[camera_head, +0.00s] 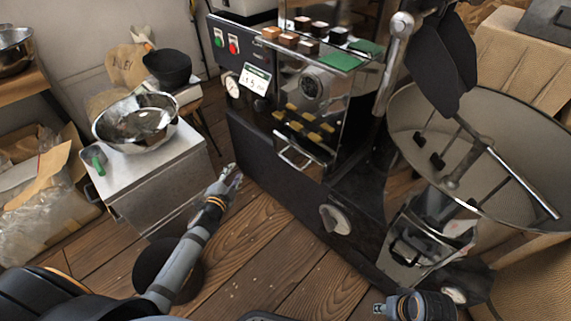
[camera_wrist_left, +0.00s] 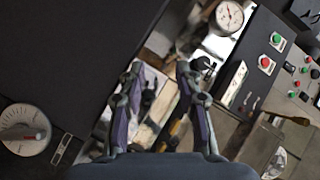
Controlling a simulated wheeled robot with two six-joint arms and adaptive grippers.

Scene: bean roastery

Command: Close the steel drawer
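A shiny steel drawer-like box (camera_head: 408,262) with a bar handle sits low on the roaster's right side, under the round cooling pan. It seems to stick out from the dark body; how far is unclear. My left gripper (camera_head: 232,176) is well to its left, over the floor beside the roaster's dark base, touching nothing that I can make out. In the left wrist view its two fingers (camera_wrist_left: 159,75) are apart with nothing between them. My right gripper (camera_head: 381,308) is at the bottom edge, just below the steel box; its finger opening is too small to judge.
The cooling pan (camera_head: 405,105) overhangs the right. A steel bowl (camera_head: 110,123) stands on a cabinet (camera_head: 165,178) at left. Wooden floor (camera_head: 265,270) is free in front.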

